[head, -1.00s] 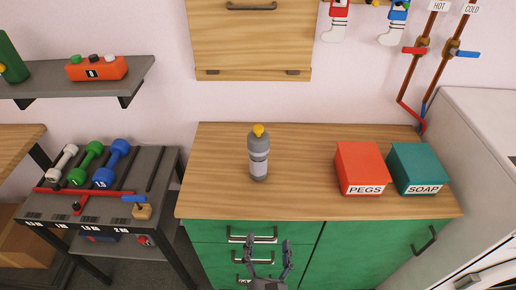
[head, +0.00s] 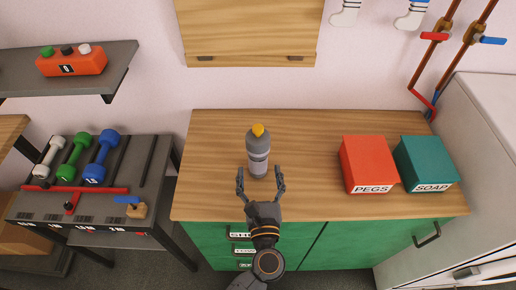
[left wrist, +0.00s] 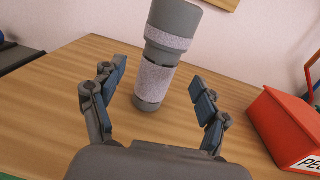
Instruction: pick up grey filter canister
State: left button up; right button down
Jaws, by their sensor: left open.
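The grey filter canister (head: 258,151) stands upright on the wooden countertop, with a yellow top and a pale band around its lower body. It also shows in the left wrist view (left wrist: 159,82), where its top is cut off by the frame edge. My left gripper (head: 260,173) is open at the near side of the canister, its fingers pointing at it. In the left wrist view the two fingers (left wrist: 160,88) stand apart on either side of the canister's lower part, with gaps on both sides. My right gripper is not in view.
A red PEGS box (head: 368,164) and a teal SOAP box (head: 425,163) stand on the countertop (head: 215,150) to the right. The counter left of the canister is clear. A rack with dumbbells (head: 76,158) stands at left. A wooden wall cabinet (head: 247,30) hangs behind.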

aim_at(259, 160)
pick_arm(q)
jog(key=shift+w, duration=0.8)
jog(key=shift+w+a+r+p, duration=0.1)
jog(key=shift+w+r+p, duration=0.1)
jog(key=shift+w+p, duration=0.3)
jog(key=shift+w+r+p, duration=0.2)
jog(key=shift+w+p, duration=0.25)
jog(key=shift+w+a+f+p, duration=0.15)
jog(key=shift+w+p, duration=0.3)
jog(key=shift+w, duration=0.8)
jog(key=shift+w+f, duration=0.2)
jog(key=shift+w, duration=0.2)
jog(key=shift+s, duration=0.1)
jog(key=shift+c, duration=0.3)
jog(key=c, duration=1.4)
jog(key=shift+c, duration=0.4)
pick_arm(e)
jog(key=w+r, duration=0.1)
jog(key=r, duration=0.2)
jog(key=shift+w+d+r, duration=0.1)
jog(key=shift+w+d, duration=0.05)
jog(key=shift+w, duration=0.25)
